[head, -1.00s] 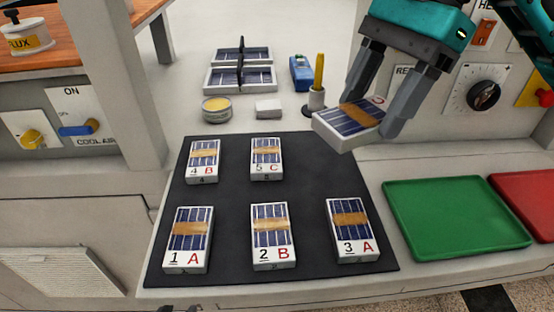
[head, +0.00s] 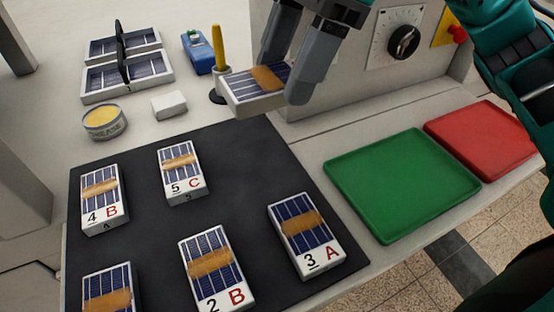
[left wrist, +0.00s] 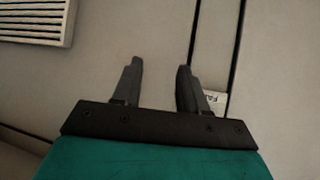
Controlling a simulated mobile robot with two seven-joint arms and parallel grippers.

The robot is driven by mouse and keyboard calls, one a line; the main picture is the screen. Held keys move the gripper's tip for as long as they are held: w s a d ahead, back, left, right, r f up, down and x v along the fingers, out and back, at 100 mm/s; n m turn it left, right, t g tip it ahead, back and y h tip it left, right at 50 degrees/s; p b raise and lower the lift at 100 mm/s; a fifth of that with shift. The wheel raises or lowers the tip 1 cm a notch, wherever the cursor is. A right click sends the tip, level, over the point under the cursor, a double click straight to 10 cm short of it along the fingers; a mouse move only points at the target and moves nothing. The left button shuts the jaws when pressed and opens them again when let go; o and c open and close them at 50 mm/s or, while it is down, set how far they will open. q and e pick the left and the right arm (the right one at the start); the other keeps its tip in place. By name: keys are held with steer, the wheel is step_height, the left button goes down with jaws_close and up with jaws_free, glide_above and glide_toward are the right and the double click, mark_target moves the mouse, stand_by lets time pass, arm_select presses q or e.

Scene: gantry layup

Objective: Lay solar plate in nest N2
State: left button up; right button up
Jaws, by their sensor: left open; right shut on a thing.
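My right gripper (head: 282,82) is shut on a white solar plate (head: 243,95) with blue cells and a brown band. It holds the plate tilted above the back right edge of the black mat, beside the yellow pen stand; its label is hidden. Several similar plates lie on the mat: 1 A (label now cut off) (head: 107,285), 2 B (head: 207,258), 3 A (head: 303,225), 4 B (head: 98,190) and 5 C (head: 178,165). No nest label N2 is readable. My left gripper (left wrist: 159,66) is open and empty in the left wrist view, in front of a pale panel.
The black mat (head: 237,165) has bare room at its back right. A green tray (head: 400,180) and a red tray (head: 480,140) are empty on the right. Behind the mat are a grease tin (head: 104,120), a white block (head: 168,103), a blue device (head: 199,55) and a divided cell holder (head: 125,72).

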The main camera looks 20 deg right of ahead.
mark_target(276, 179)
step_height(276, 179, down, 15)
steer(key=b, duration=0.2)
steer(key=shift+f+b, duration=0.1)
steer(key=shift+b, duration=0.3)
steer(key=o, duration=0.9)
